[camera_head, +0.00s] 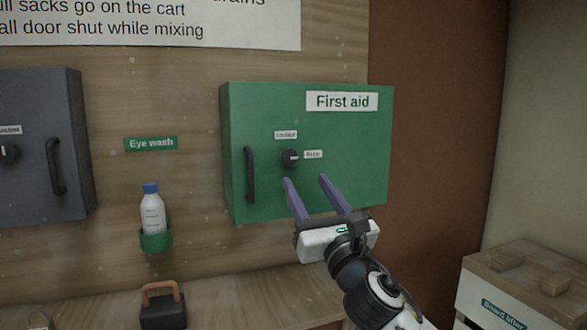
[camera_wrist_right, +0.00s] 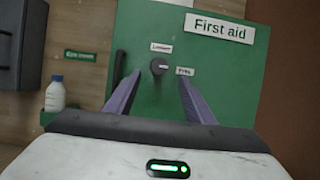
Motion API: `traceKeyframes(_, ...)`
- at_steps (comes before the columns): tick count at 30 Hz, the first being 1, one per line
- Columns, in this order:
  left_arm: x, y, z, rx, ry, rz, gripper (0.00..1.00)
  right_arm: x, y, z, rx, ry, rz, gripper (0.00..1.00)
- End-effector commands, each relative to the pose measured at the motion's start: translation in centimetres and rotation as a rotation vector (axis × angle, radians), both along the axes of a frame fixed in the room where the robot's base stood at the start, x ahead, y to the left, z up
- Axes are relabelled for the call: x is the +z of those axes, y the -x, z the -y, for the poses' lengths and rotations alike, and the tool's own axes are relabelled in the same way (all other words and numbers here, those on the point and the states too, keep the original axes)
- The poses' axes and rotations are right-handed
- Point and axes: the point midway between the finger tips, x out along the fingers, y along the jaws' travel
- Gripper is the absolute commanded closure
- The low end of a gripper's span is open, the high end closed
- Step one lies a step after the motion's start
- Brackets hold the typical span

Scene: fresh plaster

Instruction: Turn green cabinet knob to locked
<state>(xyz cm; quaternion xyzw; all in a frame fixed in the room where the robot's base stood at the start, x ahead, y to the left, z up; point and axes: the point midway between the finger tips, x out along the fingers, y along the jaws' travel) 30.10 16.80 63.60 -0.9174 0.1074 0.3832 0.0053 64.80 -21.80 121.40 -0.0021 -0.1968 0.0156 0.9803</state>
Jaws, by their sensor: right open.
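The green cabinet (camera_head: 330,185) marked "First aid" hangs on the wooden wall with its door shut. Its dark round knob (camera_head: 290,158) sits right of the black handle (camera_head: 250,175). One small label is above the knob and another is to its right; their words are too small to read surely. In the right wrist view the knob (camera_wrist_right: 159,67) shows ahead, between and beyond the fingers. My right gripper (camera_head: 305,181) is open and empty, below and in front of the knob, apart from it. My left gripper is not in view.
A grey cabinet (camera_head: 40,150) with its own knob and handle is at the left. An eye wash bottle (camera_head: 152,212) stands in a green holder. A dark case (camera_head: 162,308) sits on the ledge below. A wooden-topped unit (camera_head: 530,262) is at the lower right.

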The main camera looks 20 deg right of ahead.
Motion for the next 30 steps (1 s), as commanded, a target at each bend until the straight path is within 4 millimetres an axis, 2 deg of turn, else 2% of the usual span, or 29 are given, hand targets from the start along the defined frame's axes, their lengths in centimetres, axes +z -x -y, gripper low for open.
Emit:
traceKeyframes(9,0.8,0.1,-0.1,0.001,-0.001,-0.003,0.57,2.4,-5.4,-0.2,0.002,-0.008,-0.002,0.51)
traceKeyframes(15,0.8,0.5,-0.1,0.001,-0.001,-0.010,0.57,3.2,-7.7,-0.3,0.003,-0.008,-0.002,0.51)
traceKeyframes(21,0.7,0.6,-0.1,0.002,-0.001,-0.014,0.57,3.5,-8.6,-0.4,0.004,-0.007,-0.002,0.51)
traceKeyframes(28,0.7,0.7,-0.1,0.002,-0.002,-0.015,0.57,3.5,-8.6,-0.4,0.005,-0.007,-0.002,0.51)
traceKeyframes(30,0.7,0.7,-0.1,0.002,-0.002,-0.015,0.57,3.5,-8.6,-0.4,0.005,-0.007,-0.002,0.63)
